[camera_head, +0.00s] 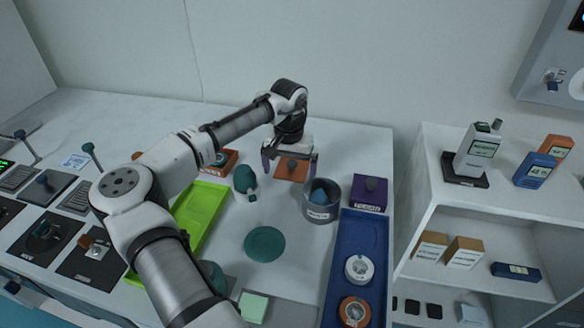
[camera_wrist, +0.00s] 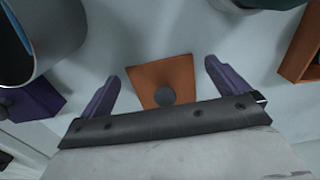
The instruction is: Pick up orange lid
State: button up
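The orange lid (camera_head: 292,170) is a flat square with a dark round knob on top. It also shows in the wrist view (camera_wrist: 160,76), with its knob towards my gripper. My gripper (camera_head: 290,166) is above the lid at the back of the table. In the wrist view my gripper (camera_wrist: 162,78) has its two purple fingers spread wide, one on each side of the lid. Gaps show between the lid and both fingers there. I cannot tell how high the fingertips are above the table.
A grey pot (camera_head: 320,213) with something blue inside stands to the right, beside a purple box (camera_head: 369,196). A dark green object (camera_head: 244,180) and an open orange box (camera_wrist: 292,68) are on the other side. A blue tray (camera_head: 362,236) lies at the front right.

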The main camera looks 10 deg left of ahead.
jog(key=c, duration=1)
jog(key=shift+o, duration=0.2)
jog(key=shift+r, duration=0.15)
